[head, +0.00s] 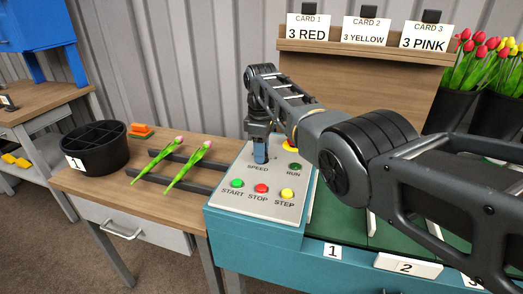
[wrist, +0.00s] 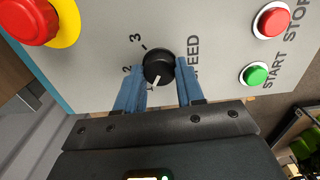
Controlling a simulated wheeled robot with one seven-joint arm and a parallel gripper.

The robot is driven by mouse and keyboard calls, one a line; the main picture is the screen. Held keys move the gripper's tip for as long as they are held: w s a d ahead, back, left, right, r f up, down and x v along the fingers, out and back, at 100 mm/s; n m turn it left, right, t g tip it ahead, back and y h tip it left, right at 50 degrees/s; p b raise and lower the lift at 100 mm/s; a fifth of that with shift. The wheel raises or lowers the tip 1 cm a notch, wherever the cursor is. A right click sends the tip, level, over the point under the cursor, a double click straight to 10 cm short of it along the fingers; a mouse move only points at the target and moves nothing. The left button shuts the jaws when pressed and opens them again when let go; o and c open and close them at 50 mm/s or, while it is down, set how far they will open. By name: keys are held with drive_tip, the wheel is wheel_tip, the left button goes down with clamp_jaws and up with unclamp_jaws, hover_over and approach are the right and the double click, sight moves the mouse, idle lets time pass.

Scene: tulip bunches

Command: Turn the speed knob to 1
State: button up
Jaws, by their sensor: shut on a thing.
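The black speed knob (wrist: 158,64) sits on the grey control panel (head: 229,192), with the word SPEED beside it. In the wrist view its white pointer line points down the picture, past the 2, toward a mark partly hidden near the left finger. The 2 and 3 are readable to the knob's left and upper left. My gripper (wrist: 161,70) has its blue fingers on either side of the knob, shut on it. In the head view my gripper (head: 260,156) points down at the panel just above SPEED and hides the knob.
Green START (head: 236,183), red STOP (head: 261,188) and yellow STEP (head: 287,193) buttons line the panel's front. A dark green RUN lamp (head: 295,167) is right of the knob. A red button on yellow (wrist: 30,20) is close by. Two tulips (head: 188,162) lie on a rack at left.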

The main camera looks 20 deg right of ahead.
drive_tip(key=shift+n, duration=0.3)
drive_tip(key=o, duration=1)
drive_tip(key=shift+o, duration=0.2)
drive_tip(key=shift+r, duration=3.9)
